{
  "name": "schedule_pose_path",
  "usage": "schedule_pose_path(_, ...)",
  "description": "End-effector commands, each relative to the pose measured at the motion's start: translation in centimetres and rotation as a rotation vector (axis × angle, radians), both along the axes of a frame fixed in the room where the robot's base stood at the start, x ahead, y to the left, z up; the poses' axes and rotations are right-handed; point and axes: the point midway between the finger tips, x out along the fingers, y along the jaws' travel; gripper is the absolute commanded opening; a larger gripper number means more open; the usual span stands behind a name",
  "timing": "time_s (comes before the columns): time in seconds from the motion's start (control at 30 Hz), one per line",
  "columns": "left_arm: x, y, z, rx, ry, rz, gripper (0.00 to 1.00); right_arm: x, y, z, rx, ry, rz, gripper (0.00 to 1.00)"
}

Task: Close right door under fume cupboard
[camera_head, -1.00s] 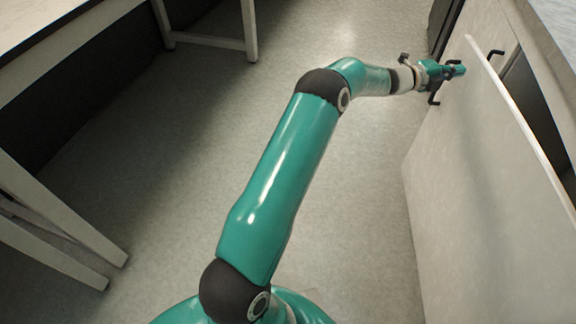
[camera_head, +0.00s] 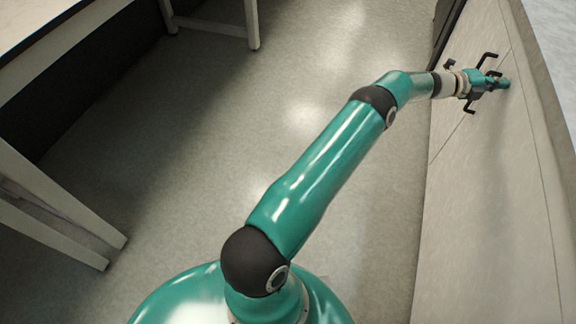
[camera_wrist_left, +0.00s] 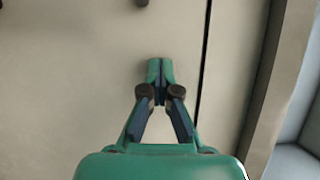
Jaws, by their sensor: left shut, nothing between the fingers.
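The right door (camera_head: 490,210) under the fume cupboard is a pale panel at the right of the head view. It looks flush, or nearly so, with the cupboard front, with only a thin seam along its far and upper edges. My left gripper (camera_head: 506,83) is shut and empty, its fingertips at the door's upper far part, beside a black handle (camera_head: 487,58). In the left wrist view the closed fingers (camera_wrist_left: 161,70) point at the pale door panel (camera_wrist_left: 90,90); I cannot tell whether they touch it. A dark seam runs to their right. My right gripper is out of view.
The cupboard's worktop (camera_head: 545,50) overhangs at the right edge. Clear grey floor (camera_head: 200,170) lies between the cupboard and a bench (camera_head: 40,25) at the left. Pale bench legs (camera_head: 60,215) stand at the left.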

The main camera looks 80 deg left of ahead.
Motion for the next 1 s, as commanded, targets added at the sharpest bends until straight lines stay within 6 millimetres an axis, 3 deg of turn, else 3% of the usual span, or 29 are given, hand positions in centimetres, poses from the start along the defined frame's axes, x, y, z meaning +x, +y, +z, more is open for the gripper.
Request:
schedule_pose_path(0.03, 0.7, -1.3, 0.7, -0.001, -0.012, -0.016, 0.0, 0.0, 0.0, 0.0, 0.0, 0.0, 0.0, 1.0)
schedule_pose_path(0.1, 0.9, -1.7, 0.7, -0.002, -0.012, -0.019, 0.0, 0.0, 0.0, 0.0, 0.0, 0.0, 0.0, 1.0)
schedule_pose_path(0.57, 1.2, -2.5, 0.7, -0.003, -0.011, -0.031, 0.0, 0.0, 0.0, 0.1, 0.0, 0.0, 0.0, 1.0)
schedule_pose_path(0.77, 0.0, -2.3, 0.5, -0.002, -0.009, -0.036, 0.0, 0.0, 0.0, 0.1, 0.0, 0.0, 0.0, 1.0)
schedule_pose_path(1.0, -3.4, -1.0, 0.4, -0.004, -0.005, -0.023, 0.0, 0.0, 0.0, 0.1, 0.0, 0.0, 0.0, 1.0)
